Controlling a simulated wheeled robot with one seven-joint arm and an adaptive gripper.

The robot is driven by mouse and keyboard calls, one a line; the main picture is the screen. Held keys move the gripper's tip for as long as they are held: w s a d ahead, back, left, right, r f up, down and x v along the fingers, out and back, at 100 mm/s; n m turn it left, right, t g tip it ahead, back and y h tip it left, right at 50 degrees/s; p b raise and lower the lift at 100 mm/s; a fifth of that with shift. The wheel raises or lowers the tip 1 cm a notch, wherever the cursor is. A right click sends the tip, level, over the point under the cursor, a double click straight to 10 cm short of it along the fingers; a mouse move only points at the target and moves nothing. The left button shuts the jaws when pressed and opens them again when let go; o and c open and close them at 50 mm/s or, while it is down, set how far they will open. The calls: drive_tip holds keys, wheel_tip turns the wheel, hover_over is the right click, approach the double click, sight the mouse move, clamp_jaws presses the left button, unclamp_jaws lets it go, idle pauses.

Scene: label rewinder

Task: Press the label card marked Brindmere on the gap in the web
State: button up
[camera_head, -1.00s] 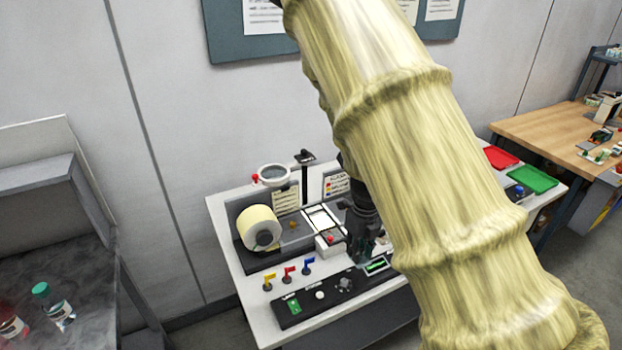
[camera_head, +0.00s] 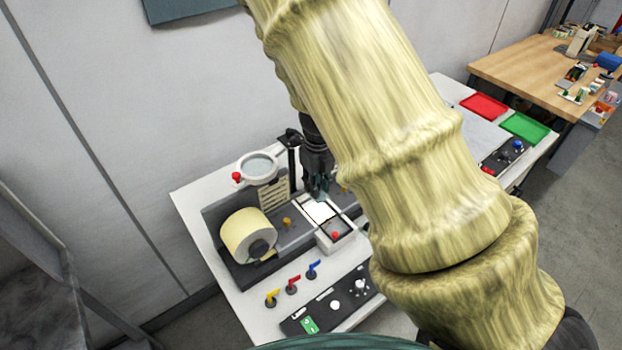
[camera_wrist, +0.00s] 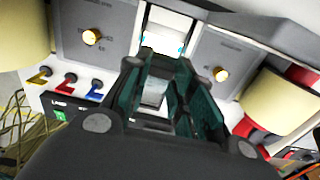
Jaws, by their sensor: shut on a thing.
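My gripper (camera_head: 319,194) is over the rewinder's web (camera_head: 320,211), at the pale patch between the two rolls. In the wrist view, its teal fingers (camera_wrist: 168,92) are shut on a small pale piece (camera_wrist: 153,92), which I take for the label card. Its marking cannot be read, and the fingers hide most of it. The web shows bright white beyond the fingertips in the wrist view (camera_wrist: 164,42). I cannot tell whether the card touches it, and the gap's edges are not clear.
A cream roll (camera_head: 247,234) is left of the web. A round magnifier (camera_head: 258,167) stands behind. Red (camera_head: 484,106) and green (camera_head: 524,128) trays lie right.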

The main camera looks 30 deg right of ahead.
drive_tip(key=shift+s+f, duration=0.15)
drive_tip(key=shift+s, duration=0.2)
drive_tip(key=shift+s+f+b, duration=0.15)
drive_tip(key=shift+f+b, duration=0.05)
drive_tip(key=shift+b, duration=0.25)
drive_tip(key=shift+w+f+b, duration=0.3)
drive_tip(key=shift+f+b, duration=0.2)
drive_tip(key=shift+f, duration=0.15)
drive_tip(key=shift+w+f+b, duration=0.3)
drive_tip(key=shift+f+b, duration=0.15)
drive_tip(key=shift+f, duration=0.15)
drive_tip(key=shift+s+f+b, duration=0.35)
drive_tip(key=shift+b, duration=0.3)
drive_tip(key=shift+f+b, duration=0.25)
drive_tip(key=shift+b, duration=0.05)
drive_tip(key=shift+w+f, duration=0.15)
drive_tip(key=shift+f, duration=0.85)
drive_tip(key=shift+p, duration=0.3)
